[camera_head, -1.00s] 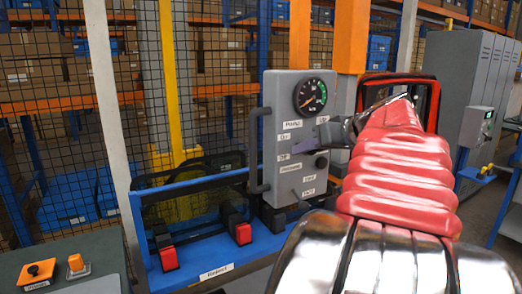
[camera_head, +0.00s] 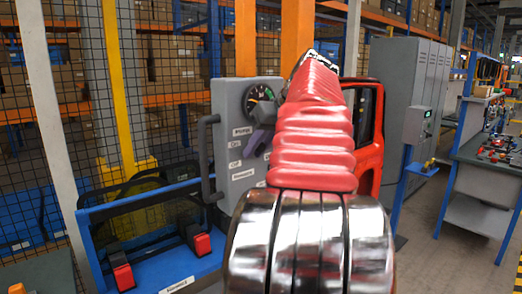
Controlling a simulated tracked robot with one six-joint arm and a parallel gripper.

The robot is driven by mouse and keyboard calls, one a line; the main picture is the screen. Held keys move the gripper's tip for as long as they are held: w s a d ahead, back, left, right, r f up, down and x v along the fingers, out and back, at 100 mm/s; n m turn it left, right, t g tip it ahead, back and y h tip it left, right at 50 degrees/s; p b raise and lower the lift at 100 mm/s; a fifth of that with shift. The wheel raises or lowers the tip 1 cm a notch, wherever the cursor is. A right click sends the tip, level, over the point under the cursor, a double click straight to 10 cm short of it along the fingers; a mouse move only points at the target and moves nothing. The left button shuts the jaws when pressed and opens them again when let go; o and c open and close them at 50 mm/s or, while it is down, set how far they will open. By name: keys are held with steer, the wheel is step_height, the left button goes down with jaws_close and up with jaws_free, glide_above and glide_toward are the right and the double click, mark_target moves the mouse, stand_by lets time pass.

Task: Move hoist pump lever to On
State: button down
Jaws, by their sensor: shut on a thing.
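The grey control panel (camera_head: 235,175) stands upright with a dial gauge and white labels on its face. A purple-grey lever (camera_head: 258,141) sticks out from the panel beside small On and Off labels on its left. It is tilted, its lower left end between the two labels' heights. My gripper (camera_head: 268,113) shows only as a dark grey piece below the gauge. It is shut on the lever, though my red sleeve hides most of the grip. The sleeve also hides the right part of the panel.
A dark handle (camera_head: 208,160) runs down the panel's left edge. A blue rail frame with red blocks (camera_head: 203,244) stands at lower left. A red frame (camera_head: 370,140) is behind my arm. Grey cabinets (camera_head: 410,90) and a workbench (camera_head: 485,165) stand right, with open floor between.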

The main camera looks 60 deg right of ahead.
steer(key=shift+s, duration=0.1)
steer(key=c, duration=1.6)
jaws_free()
steer(key=shift+c, duration=0.2)
steer(key=v, duration=1.3)
steer(key=shift+s+r, duration=0.15)
steer(key=shift+r, duration=0.15)
steer(key=shift+a, duration=0.1)
